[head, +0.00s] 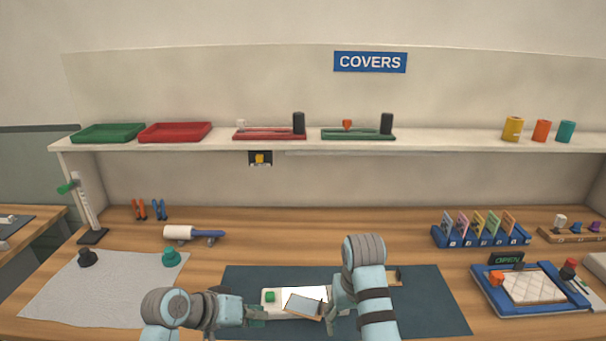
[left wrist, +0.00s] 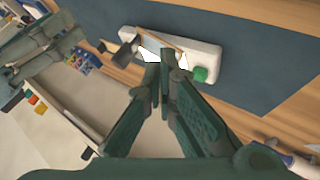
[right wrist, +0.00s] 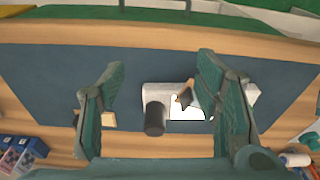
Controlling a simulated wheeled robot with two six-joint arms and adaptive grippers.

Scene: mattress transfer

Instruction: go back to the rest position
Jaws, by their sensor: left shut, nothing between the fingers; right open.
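My left gripper (head: 258,314) is shut and empty at the left end of a white device with a green button (head: 270,297) on the dark mat (head: 435,305). Its closed fingertips (left wrist: 165,62) show in the left wrist view in front of the device (left wrist: 205,55). My right gripper (head: 335,301) is at the device's right end, partly hidden by its own arm. In the right wrist view it is open (right wrist: 160,75), with the white device (right wrist: 158,95) and a dark cylinder (right wrist: 155,118) showing between and beyond its fingers. A small brown-edged plate (head: 304,306) lies tilted over the device's bright face.
A grey cloth (head: 95,295) with a black and a teal knob is at left. A white roller (head: 180,232) lies behind it. A blue tray with a quilted pad (head: 535,287) and a blue rack (head: 480,237) stand at right. A shelf (head: 450,140) runs above the table.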

